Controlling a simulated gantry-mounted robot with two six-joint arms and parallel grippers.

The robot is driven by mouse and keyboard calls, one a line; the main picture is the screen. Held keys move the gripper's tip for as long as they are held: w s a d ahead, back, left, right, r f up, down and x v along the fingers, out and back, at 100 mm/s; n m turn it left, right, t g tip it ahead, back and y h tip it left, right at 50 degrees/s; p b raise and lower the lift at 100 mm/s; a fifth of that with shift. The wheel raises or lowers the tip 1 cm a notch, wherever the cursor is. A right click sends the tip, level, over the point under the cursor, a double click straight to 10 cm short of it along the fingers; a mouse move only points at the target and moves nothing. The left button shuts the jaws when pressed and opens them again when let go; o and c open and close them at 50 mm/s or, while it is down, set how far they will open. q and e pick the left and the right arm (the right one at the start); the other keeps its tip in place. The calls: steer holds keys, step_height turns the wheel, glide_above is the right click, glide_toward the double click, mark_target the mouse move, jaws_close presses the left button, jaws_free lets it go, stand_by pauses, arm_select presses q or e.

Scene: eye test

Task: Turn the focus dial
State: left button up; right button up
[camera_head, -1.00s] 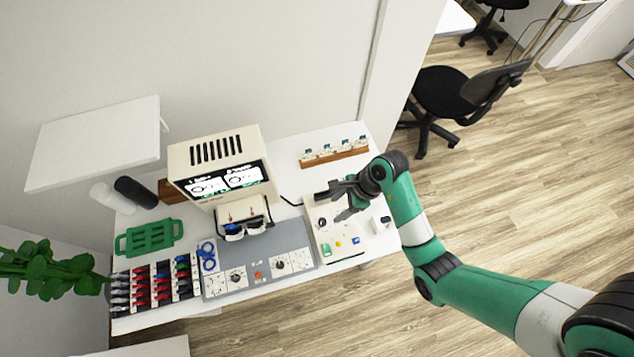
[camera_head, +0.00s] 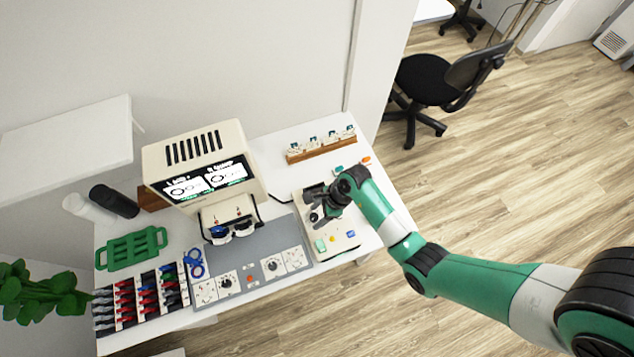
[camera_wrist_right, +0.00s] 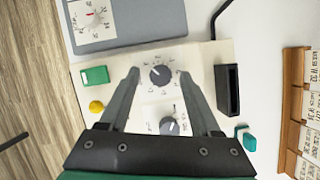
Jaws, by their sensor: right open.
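A cream control box (camera_head: 340,249) stands at the right end of the white table. In the right wrist view two dark knobs on white scale plates show on it: an upper dial (camera_wrist_right: 160,76) and a lower dial (camera_wrist_right: 169,127). I cannot read which one is marked focus. My right gripper (camera_head: 322,208) is over the box and hides the dials from the head view. In the wrist view the right gripper (camera_wrist_right: 159,80) is open, its fingertips on either side of the upper dial. Whether they touch it I cannot tell. My left gripper is not in view.
A green button (camera_wrist_right: 95,75), a yellow button (camera_wrist_right: 96,107) and a dark upright holder (camera_wrist_right: 228,90) sit close to the fingers. A grey panel (camera_head: 268,240) with dials lies left of the box. A wooden rack (camera_head: 322,151) stands behind it.

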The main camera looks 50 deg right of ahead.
jaws_close()
steer(key=m+p, duration=0.2)
steer(key=p, duration=0.3)
steer(key=r+m+h+p, duration=0.1)
steer(key=m+p, duration=0.1)
steer(key=p, duration=0.4)
steer(key=shift+a+t, duration=0.15)
steer(key=shift+t, duration=0.25)
steer(key=shift+f, duration=0.15)
steer(key=shift+f+p, duration=0.2)
steer(key=shift+p, duration=0.15)
jaws_free()
steer(key=shift+s+f, duration=0.1)
